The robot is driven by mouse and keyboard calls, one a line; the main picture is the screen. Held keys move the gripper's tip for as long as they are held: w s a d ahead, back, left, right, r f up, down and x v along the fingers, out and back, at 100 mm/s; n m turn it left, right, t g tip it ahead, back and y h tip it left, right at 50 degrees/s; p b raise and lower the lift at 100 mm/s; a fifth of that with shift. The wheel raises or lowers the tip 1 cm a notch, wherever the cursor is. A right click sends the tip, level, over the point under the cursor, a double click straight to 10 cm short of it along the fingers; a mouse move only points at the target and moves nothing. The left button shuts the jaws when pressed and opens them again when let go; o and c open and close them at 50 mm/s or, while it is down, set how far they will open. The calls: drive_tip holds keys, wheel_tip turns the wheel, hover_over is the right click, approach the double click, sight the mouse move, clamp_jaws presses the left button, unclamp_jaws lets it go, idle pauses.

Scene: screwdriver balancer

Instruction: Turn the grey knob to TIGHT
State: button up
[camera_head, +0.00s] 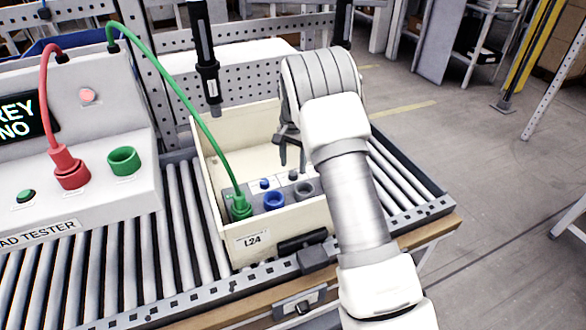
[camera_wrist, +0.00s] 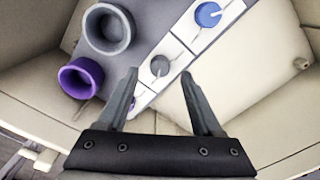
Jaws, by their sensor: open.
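The grey knob (camera_wrist: 160,66) is a small round dial on a white plate in the wrist view, between a blue knob and a partly hidden purple one. A pale pointer line runs from it toward the lower left; I cannot read any TIGHT mark. It also shows in the head view (camera_head: 293,175) at the back of the grey panel (camera_head: 228,191). My gripper (camera_wrist: 159,78) is open and empty. Its fingertips appear on either side of the grey knob in the wrist view. In the head view my gripper (camera_head: 291,155) is above the panel, apparently apart from it.
The cream bin (camera_head: 212,165), labelled L24, surrounds the panel with its walls. A blue knob (camera_wrist: 208,14), a grey socket (camera_wrist: 105,35) and a purple socket (camera_wrist: 80,78) are near. A green cable (camera_head: 165,80) arcs into the bin. A tool (camera_head: 208,75) hangs behind.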

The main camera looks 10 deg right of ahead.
sight(293, 173)
wheel_tip(293, 173, up, 15)
drive_tip(key=shift+f+p, duration=0.2)
drive_tip(key=shift+p, duration=0.25)
